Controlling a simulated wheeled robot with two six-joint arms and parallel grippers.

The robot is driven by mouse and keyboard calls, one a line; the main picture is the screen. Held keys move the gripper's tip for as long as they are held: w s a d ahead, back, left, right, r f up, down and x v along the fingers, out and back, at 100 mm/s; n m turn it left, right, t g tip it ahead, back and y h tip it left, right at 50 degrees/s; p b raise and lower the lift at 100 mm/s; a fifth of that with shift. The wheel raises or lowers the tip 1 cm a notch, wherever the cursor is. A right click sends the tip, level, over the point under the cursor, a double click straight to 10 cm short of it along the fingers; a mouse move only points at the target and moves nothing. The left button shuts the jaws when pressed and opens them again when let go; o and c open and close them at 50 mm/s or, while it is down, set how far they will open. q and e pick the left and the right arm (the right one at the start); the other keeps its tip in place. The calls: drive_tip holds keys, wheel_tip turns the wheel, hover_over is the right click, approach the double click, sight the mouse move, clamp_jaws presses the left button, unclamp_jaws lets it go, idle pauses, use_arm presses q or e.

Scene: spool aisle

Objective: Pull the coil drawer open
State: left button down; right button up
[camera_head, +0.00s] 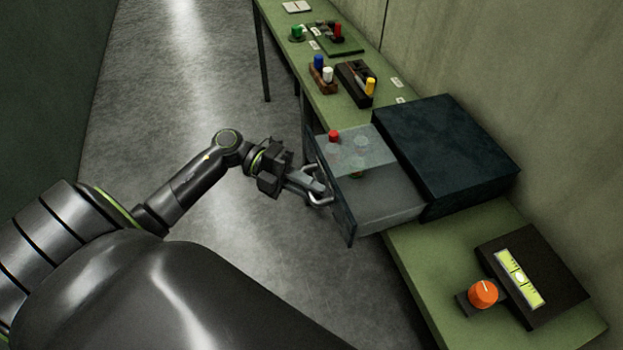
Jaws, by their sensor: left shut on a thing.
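The coil drawer (381,202) is pulled well out of its dark blue cabinet (447,146) on the green bench. A see-through panel covers part of its top. A red-topped spool (333,136) and other partly veiled items show at its far side. A metal handle (319,201) sits on the drawer's front. My left gripper (314,189) reaches in from the left and is shut on this handle. Its fingertips partly hide the handle. My right gripper is not in view.
On the bench (425,262) near me are an orange knob (483,293) and a dark box with a lit gauge (519,278). Farther along stand racks with blue, white, yellow, green and red spools (318,62). A wall runs along the right. The floor at left is clear.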

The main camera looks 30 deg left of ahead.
use_arm(q)
drive_tip(key=c, duration=1.7)
unclamp_jaws()
drive_tip(key=s+a+r+b, duration=0.1)
drive_tip(key=a, duration=0.7)
drive_tip(key=s+a+r+b, duration=0.1)
drive_tip(key=a+b, duration=0.1)
drive_tip(key=a, duration=0.7)
drive_tip(key=shift+r, duration=0.25)
drive_tip(key=shift+w+a+f, duration=0.1)
drive_tip(key=shift+w, duration=0.05)
